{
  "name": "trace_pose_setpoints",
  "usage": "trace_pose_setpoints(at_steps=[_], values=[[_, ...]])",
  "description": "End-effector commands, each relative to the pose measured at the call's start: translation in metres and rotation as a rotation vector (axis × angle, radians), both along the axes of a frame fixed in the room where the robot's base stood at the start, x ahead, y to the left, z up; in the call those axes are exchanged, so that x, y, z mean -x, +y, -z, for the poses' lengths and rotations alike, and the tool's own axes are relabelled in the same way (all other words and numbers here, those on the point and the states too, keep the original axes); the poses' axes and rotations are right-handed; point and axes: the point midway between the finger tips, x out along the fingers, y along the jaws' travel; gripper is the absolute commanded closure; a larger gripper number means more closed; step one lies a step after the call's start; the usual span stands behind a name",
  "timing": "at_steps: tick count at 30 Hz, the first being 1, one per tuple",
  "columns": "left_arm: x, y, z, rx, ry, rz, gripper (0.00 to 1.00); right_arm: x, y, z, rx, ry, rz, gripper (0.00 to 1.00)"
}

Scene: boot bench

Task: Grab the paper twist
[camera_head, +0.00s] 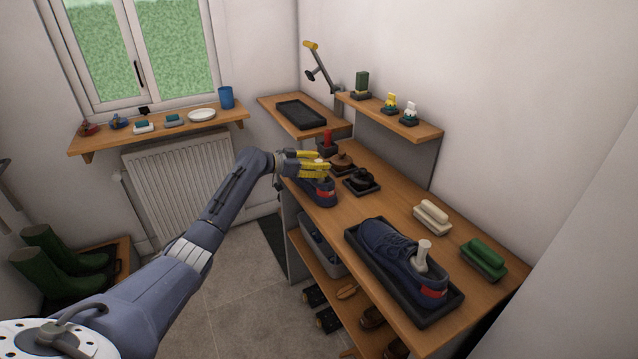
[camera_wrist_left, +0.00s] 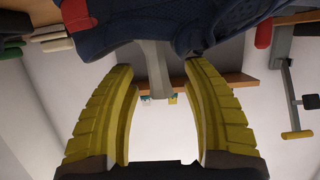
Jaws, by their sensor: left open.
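A pale paper twist (camera_wrist_left: 157,68) sticks out of a navy shoe (camera_wrist_left: 150,25) in the left wrist view, which shows the scene upside down. My left gripper (camera_head: 328,165) is over the far navy shoe (camera_head: 318,192) on the bench. Its yellow fingers are open, one on each side of the twist in the wrist view (camera_wrist_left: 160,110), with gaps between; it does not hold it. In the head view the gripper largely hides this twist. Another white paper twist (camera_head: 423,252) stands upright in the near navy shoe (camera_head: 385,248). My right gripper is out of view.
The near shoe lies in a black tray (camera_head: 447,309). A cream brush (camera_head: 432,216) and a green brush (camera_head: 484,260) are to its right. A black round item (camera_head: 362,179) and a red-topped item (camera_head: 326,142) are near my left gripper. A wall shelf (camera_head: 392,113) is behind.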

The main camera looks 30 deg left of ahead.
Motion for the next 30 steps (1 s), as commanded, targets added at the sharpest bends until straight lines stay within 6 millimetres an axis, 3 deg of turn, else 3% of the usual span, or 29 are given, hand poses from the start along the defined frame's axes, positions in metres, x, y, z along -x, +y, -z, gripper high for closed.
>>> trace_pose_setpoints(at_steps=[3,15,30], values=[[0.0001,0.0002,-0.0001,0.0,0.0,0.0,0.49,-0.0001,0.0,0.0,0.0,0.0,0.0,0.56],[0.0003,0.0004,-0.0001,0.0,0.0,0.0,0.95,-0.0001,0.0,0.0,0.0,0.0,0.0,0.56],[0.0,0.0008,-0.0039,-0.001,-0.001,-0.001,0.95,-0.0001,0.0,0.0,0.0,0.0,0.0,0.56]])
